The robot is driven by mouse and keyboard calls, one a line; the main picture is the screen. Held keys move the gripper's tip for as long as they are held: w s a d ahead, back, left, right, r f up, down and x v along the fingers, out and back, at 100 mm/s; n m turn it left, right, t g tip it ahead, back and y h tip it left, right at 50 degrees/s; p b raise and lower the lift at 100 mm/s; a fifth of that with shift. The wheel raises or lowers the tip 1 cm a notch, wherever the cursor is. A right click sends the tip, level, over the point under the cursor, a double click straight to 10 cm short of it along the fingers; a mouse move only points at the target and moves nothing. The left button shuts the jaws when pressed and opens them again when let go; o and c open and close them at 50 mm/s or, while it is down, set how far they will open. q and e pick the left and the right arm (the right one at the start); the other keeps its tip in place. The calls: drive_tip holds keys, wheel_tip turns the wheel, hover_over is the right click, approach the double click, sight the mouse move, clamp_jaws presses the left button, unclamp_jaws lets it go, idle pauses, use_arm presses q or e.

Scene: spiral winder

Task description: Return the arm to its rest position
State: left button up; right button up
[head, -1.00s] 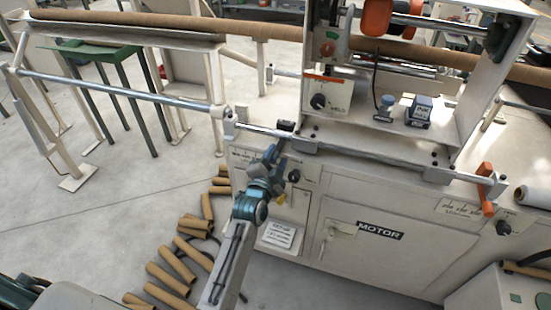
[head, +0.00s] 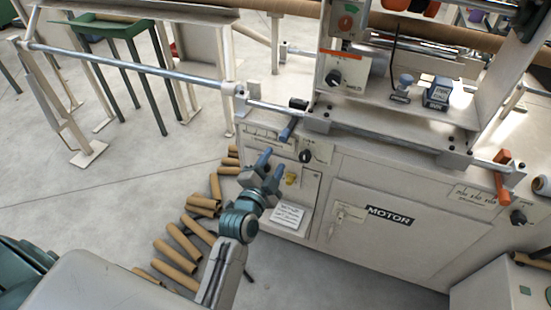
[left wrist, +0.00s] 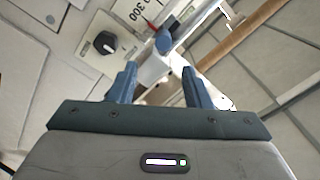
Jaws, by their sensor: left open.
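My left gripper (head: 271,164) is open and empty in the head view, in front of the machine's cream cabinet. Its two blue fingers point up toward a blue-handled lever (head: 288,128) on the front rail, with a clear gap between them. In the left wrist view the open fingers (left wrist: 155,88) frame the blue handle end (left wrist: 164,42), which stands beyond them, apart. My right gripper is not in view.
The spiral winder's cabinet (head: 375,250) with a MOTOR label fills the right. A black knob (head: 305,156) sits near my gripper. Several cardboard tubes (head: 183,240) lie on the floor beside my arm. A long steel rail (head: 140,68) runs left. Grey floor is open at left.

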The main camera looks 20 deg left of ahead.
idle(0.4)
use_arm(q)
drive_tip(key=s+a+f+n+g+p, duration=0.15)
drive_tip(key=s+f+g, duration=0.3)
drive_tip(key=f, duration=1.15)
drive_tip(key=s+a+f+n+g+p, duration=0.1)
drive_tip(key=s+f+n+g, duration=0.4)
drive_tip(key=f, duration=1.1)
drive_tip(key=s+a+f+n+g, duration=0.1)
drive_tip(key=s+a+f+g, duration=0.1)
drive_tip(key=s+f, duration=0.4)
drive_tip(key=s+a+f+n+g+y+p, duration=0.1)
drive_tip(key=s+a+f, duration=0.3)
drive_tip(key=s, duration=1)
drive_tip(key=s+a+f+n+g, duration=0.2)
drive_tip(key=s+a+f+g, duration=0.1)
drive_tip(key=s+f, duration=0.7)
drive_tip(key=shift+s+g+p, duration=0.15)
drive_tip(key=shift+g+p, duration=0.2)
drive_tip(key=shift+g, duration=0.2)
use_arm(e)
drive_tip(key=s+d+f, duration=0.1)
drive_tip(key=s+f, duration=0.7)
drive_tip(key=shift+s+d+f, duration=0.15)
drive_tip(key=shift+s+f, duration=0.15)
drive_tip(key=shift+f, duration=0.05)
